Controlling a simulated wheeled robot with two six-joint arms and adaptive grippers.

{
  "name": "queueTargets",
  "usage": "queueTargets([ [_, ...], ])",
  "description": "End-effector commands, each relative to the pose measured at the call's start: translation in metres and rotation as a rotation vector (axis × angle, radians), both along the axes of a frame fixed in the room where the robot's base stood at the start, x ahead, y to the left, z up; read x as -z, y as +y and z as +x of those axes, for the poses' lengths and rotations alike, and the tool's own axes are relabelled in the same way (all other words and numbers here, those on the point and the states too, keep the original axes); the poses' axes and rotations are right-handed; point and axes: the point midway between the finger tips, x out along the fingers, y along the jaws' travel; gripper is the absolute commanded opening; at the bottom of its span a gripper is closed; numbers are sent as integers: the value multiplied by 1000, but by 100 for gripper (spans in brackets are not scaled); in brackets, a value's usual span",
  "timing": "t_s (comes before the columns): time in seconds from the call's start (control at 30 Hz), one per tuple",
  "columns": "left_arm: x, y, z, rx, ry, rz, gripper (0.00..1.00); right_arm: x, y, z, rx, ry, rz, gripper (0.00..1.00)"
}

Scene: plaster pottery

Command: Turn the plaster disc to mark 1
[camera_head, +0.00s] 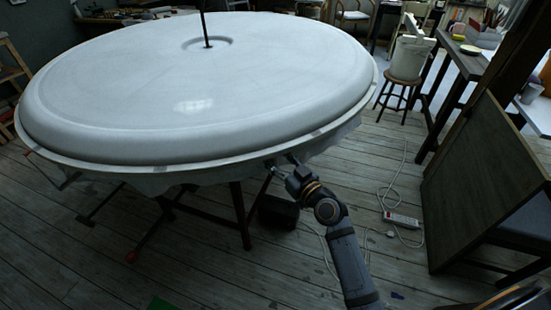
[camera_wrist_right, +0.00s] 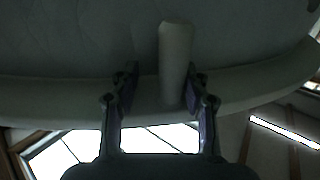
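The large white plaster disc (camera_head: 130,95) lies flat on its round stand, with a thin dark rod rising from its centre. Small greyish patches show on its rim band; I cannot read any number on them. My right gripper (camera_head: 281,166) is at the near right rim, just below the edge. In the right wrist view a pale peg (camera_wrist_right: 174,62) sticks out under the rim between the fingers of my right gripper (camera_wrist_right: 160,90). The fingers are apart; the peg is close to the right finger, with a gap at the left one. My left gripper is not in view.
A stool (camera_head: 398,92) with a white bucket (camera_head: 409,58) stands at the back right. A dark panel (camera_head: 480,185) stands at the right. A power strip (camera_head: 401,218) and its cable lie on the plank floor. Dark stand legs (camera_head: 241,215) are below the disc.

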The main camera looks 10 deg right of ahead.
Motion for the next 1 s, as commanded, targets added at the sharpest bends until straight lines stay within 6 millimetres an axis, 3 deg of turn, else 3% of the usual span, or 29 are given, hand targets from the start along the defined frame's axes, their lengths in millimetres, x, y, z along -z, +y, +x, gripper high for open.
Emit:
queueTargets([
  [0.33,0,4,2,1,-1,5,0,0,-3,-7,-1,1,1,45],
  [0.7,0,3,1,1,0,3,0,2,-32,-88,-4,4,-8,45],
  [1.0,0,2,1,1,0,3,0,0,-42,-113,-1,0,-1,45],
])
